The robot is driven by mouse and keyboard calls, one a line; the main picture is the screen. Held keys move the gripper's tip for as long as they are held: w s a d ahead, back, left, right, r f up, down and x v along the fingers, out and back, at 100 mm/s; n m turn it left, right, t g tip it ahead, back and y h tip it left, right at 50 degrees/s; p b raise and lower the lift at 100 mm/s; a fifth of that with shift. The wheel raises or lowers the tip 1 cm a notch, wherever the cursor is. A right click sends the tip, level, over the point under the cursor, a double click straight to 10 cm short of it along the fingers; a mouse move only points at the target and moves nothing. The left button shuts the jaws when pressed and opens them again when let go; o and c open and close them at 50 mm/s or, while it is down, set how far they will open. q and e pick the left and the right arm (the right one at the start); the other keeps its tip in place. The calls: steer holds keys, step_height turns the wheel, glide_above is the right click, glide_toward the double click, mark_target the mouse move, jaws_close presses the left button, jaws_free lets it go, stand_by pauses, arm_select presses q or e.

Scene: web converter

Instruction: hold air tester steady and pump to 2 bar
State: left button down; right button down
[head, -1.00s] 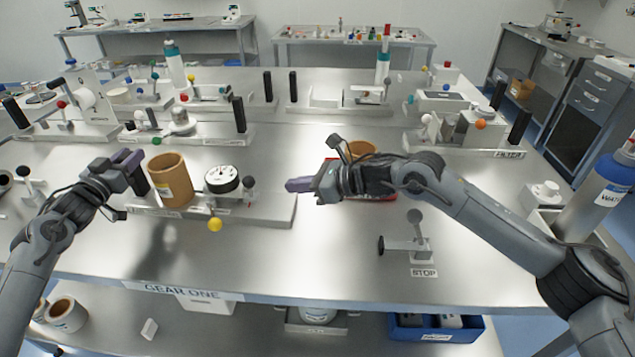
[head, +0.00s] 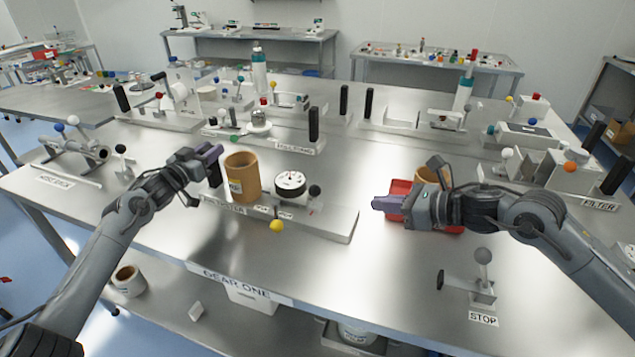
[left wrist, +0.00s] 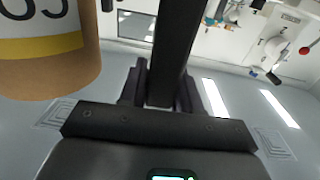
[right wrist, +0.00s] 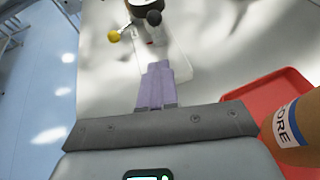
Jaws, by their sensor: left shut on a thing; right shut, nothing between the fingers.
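The air tester's flat base (head: 335,222) lies on the bench, with a brown cylinder (head: 242,180), a round white-faced gauge (head: 290,184), a yellow ball (head: 277,226) and a dark ball knob (head: 315,191) on it. The gauge reading is too small to tell. My left gripper (head: 211,155) is shut on the black upright handle (head: 215,175) at the tester's left end; the handle also runs between the fingers in the left wrist view (left wrist: 175,45). My right gripper (head: 380,204) is shut and empty, right of the tester, its purple fingers pointing toward it in the right wrist view (right wrist: 155,80).
A red tray (head: 400,187) with a brown core (head: 428,175) lies beneath and behind my right gripper. A STOP lever (head: 483,275) stands at the front right. Other fixtures line the back. The bench front between tester and STOP lever is clear.

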mark_target(319, 194)
steer(key=c, duration=1.8)
jaws_free()
steer(key=shift+o, duration=2.3)
steer(key=shift+w+d, duration=0.15)
steer(key=shift+w, duration=0.15)
steer(key=o, duration=0.6)
steer(key=r+t, duration=0.1)
steer(key=r, duration=0.1)
steer(key=w+a+r+t, duration=0.1)
steer(key=w+r+m+t, duration=0.1)
steer(key=r+t, duration=0.1)
steer(key=shift+w+a+r+h, duration=0.1)
steer(key=shift+a+r+h, duration=0.15)
steer(key=shift+r+h, duration=0.1)
steer(key=shift+c, duration=0.2)
steer(key=s+a+f+m+t, duration=0.1)
steer(key=a+f+m, duration=0.1)
steer(key=f, duration=0.1)
steer(key=s+a+f+m+t, duration=0.1)
steer(key=a+f, duration=0.1)
steer(key=f, duration=0.1)
steer(key=s+a+f+m, duration=0.2)
steer(key=f, duration=0.1)
steer(key=shift+s+a+m+t+h, duration=0.1)
steer(key=shift+m+t+h, duration=0.2)
steer(key=shift+t+h, duration=0.1)
steer(key=x, duration=1.1)
steer(key=shift+f, duration=0.1)
